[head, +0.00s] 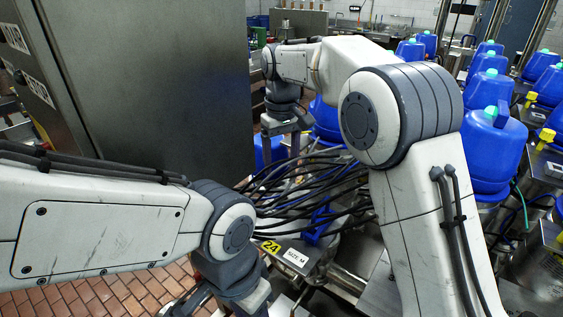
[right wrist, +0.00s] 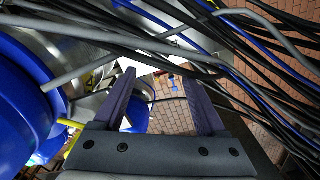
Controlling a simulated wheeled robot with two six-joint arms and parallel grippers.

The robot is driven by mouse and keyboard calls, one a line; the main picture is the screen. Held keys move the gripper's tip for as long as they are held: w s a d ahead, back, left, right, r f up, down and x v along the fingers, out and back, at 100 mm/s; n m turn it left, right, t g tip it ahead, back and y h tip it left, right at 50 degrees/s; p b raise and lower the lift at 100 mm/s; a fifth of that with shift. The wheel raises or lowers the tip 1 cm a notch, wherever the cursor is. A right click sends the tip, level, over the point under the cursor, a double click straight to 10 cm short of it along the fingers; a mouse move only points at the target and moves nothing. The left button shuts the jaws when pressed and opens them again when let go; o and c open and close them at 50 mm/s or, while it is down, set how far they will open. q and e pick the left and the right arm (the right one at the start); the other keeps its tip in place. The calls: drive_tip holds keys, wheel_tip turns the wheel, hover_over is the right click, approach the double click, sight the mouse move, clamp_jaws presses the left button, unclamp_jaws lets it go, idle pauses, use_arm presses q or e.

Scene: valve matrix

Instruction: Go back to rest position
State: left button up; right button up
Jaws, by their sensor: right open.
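My right gripper (head: 283,143) hangs down from its wrist at the centre top of the head view, near a bundle of black cables. In the right wrist view its two fingers (right wrist: 163,85) stand well apart, open, with nothing clamped between them. Cables pass across the view just beyond the fingertips; whether they touch is unclear. My left arm (head: 110,215) comes in from the left and bends down at a dark grey joint (head: 233,232). Its gripper does not show; the lower frame edge cuts the arm off.
A large grey cabinet (head: 155,90) stands at the left. Black cables (head: 310,185) spread between my arms, above a "SIZE M" label (head: 296,257) and yellow tag 24 (head: 270,247). Blue-domed valves (head: 490,140) stand in rows at right. Brick floor (head: 110,295) shows at lower left.

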drive_tip(key=s+d+f+b, duration=0.1)
drive_tip(key=s+f, duration=0.3)
drive_tip(key=s, duration=0.6)
drive_tip(key=s+d+f+b, duration=0.2)
drive_tip(key=s+f, duration=0.3)
drive_tip(key=s, duration=0.6)
drive_tip(key=s+d+f+n+y+b, duration=0.1)
drive_tip(key=s+d+f+b, duration=0.1)
drive_tip(key=s, duration=0.9)
wheel_tip(320, 180, down, 3)
drive_tip(key=shift+s+r+b, duration=0.1)
drive_tip(key=shift+s+b, duration=0.05)
drive_tip(key=shift+b, duration=0.75)
drive_tip(key=shift+d, duration=0.1)
